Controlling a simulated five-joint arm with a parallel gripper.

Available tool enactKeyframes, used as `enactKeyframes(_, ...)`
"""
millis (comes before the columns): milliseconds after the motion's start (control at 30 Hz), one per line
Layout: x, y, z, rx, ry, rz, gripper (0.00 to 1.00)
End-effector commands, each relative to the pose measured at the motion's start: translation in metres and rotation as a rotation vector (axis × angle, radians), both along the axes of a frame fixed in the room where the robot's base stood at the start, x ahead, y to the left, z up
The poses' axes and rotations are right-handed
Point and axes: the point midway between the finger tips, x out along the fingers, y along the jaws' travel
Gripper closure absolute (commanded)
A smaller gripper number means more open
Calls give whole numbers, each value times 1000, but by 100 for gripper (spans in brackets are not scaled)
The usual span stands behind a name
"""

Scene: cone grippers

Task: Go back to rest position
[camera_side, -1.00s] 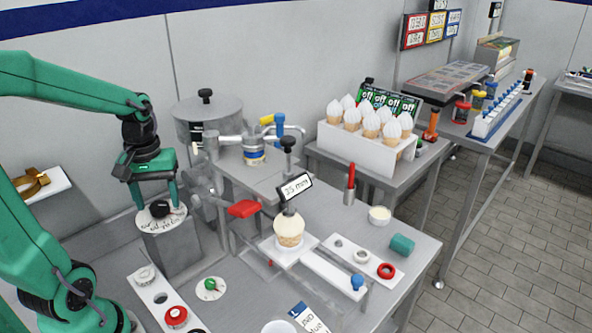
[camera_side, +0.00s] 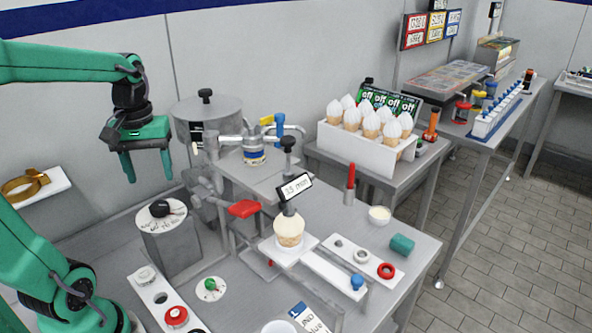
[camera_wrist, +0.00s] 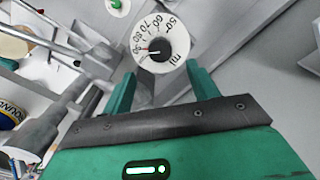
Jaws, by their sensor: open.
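My gripper (camera_side: 147,170) is green with two fingers pointing down. On top of that block is a white dial with a black knob (camera_side: 160,208). In the wrist view the dial (camera_wrist: 160,57), with printed numbers and a red mark, lies beyond and between my fingertips (camera_wrist: 160,85). The fingers do not touch the knob.
A grey metal machine with a tank (camera_side: 205,125) and a red lever (camera_side: 243,209) stands right of my gripper. A cone (camera_side: 289,230) stands on a white slide. A gold ring-shaped part (camera_side: 27,184) is at the left. The air around my gripper is clear.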

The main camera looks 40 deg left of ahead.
Motion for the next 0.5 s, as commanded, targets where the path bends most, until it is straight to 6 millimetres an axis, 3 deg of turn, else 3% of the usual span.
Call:
enactKeyframes(267,3,-16,2,27,-48,-104,41)
enactKeyframes(500,5,-58,5,97,-184,-386,41)
